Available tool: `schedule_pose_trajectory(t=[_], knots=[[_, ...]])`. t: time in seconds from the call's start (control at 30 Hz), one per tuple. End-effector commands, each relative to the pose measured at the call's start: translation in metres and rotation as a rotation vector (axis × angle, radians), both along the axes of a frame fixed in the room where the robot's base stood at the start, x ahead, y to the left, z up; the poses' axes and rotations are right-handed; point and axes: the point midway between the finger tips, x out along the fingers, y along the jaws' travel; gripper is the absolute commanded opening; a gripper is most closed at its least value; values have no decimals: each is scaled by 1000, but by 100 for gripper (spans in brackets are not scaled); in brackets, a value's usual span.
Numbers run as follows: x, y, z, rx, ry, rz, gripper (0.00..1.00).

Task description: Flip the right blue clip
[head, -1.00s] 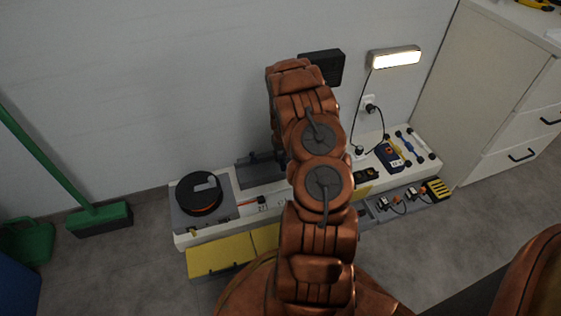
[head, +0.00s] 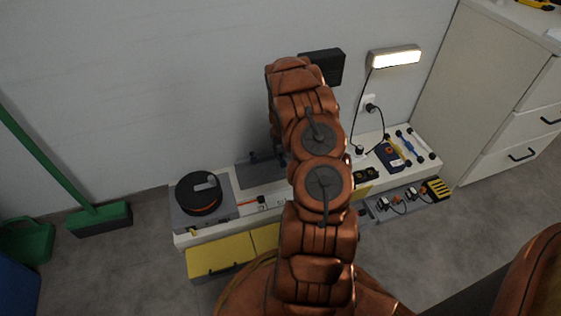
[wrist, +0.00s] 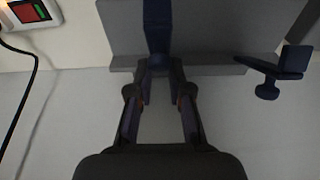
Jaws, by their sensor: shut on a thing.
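In the wrist view, a dark blue clip (wrist: 157,25) stands at the edge of a grey plate (wrist: 215,30), between the tips of my gripper (wrist: 160,70). My gripper is shut on it. A second dark blue clip (wrist: 275,70) sticks out past the plate's edge to the right, apart from my fingers. It has a round knob at its lower end. In the head view the grey fixture (head: 252,176) shows left of my arm on the white bench. My arm hides my fingertips and most of the clips there.
A black reel (head: 198,193) sits left on the bench, above yellow drawers (head: 220,255). A lit lamp (head: 395,57) hangs on the wall with a loose cable. Several tools lie at the right end. A red and green switch (wrist: 30,12) with a black cable is at the wrist view's upper left.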

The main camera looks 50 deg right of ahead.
Motion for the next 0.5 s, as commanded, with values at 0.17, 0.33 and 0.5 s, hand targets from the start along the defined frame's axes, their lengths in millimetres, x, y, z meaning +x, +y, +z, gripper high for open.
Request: schedule_pose_trajectory(t=[0.17, 0.33, 0.5], knots=[[6, -3, 3, -2, -2, 0, 0], [8, -4, 5, 1, 2, 0, 0], [12, -6, 7, 2, 2, 0, 0]])
